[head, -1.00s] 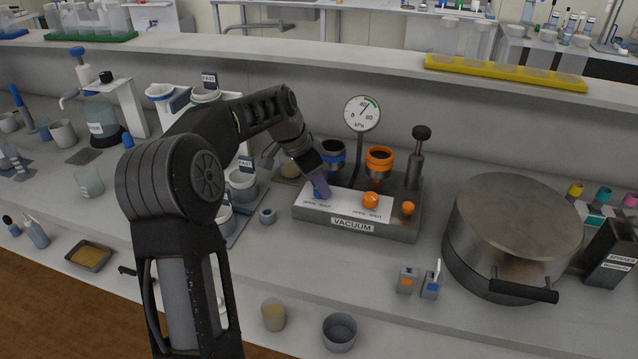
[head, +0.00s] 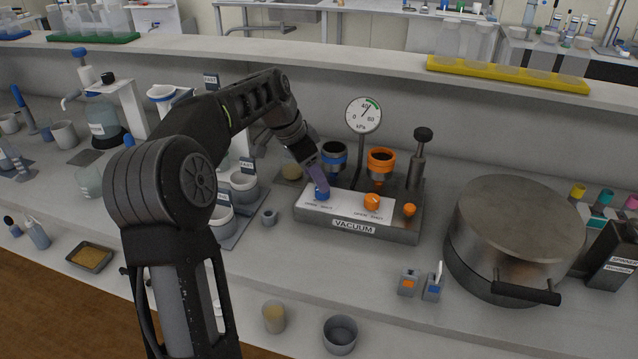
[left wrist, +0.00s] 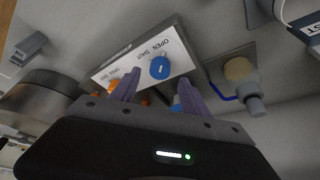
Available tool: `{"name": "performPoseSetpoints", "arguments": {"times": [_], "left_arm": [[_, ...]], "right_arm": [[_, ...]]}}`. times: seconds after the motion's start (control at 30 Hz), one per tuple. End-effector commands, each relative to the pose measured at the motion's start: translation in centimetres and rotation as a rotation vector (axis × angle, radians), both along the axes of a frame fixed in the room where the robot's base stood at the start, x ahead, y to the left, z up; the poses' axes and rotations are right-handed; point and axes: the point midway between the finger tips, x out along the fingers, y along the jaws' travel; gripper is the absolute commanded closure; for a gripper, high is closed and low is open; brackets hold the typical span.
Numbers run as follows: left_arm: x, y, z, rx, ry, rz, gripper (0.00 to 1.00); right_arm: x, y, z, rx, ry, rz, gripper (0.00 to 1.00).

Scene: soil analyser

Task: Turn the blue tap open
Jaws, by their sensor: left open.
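The blue tap (head: 322,194) is a round knob on the left of the white panel of the vacuum unit (head: 352,232). In the left wrist view the blue tap (left wrist: 160,68) shows whole beside the words OPEN and SHUT, with a small pale mark on its face. My left gripper (head: 321,184) is over the tap, its purple fingers partly in front of it. In the left wrist view the left gripper (left wrist: 158,88) is open, with the tap beyond the fingertips and apart from them. My right gripper is in neither view.
An orange tap (head: 372,202) sits right of the blue one. Behind are a blue-banded cup (head: 334,152), an orange-banded cup (head: 381,160) and a pressure gauge (head: 363,115). A large metal pot (head: 515,225) stands at the right.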

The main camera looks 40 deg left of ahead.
Motion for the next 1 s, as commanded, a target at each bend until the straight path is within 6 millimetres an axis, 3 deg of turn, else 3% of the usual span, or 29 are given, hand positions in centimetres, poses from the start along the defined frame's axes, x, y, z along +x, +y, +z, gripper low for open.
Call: {"name": "performPoseSetpoints", "arguments": {"times": [0.1, 0.3, 1.0], "left_arm": [[-0.7, 0.4, 1.9, 0.002, -0.003, 0.001, 0.46], [-1.3, 0.6, 3.5, 0.0, 0.001, 0.0, 0.46], [-1.3, 0.7, 3.5, 0.0, 0.001, 0.0, 0.46]], "right_arm": [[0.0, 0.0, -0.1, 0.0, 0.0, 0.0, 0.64], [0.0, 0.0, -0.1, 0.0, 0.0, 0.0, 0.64], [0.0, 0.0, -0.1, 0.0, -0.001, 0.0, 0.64]]}}
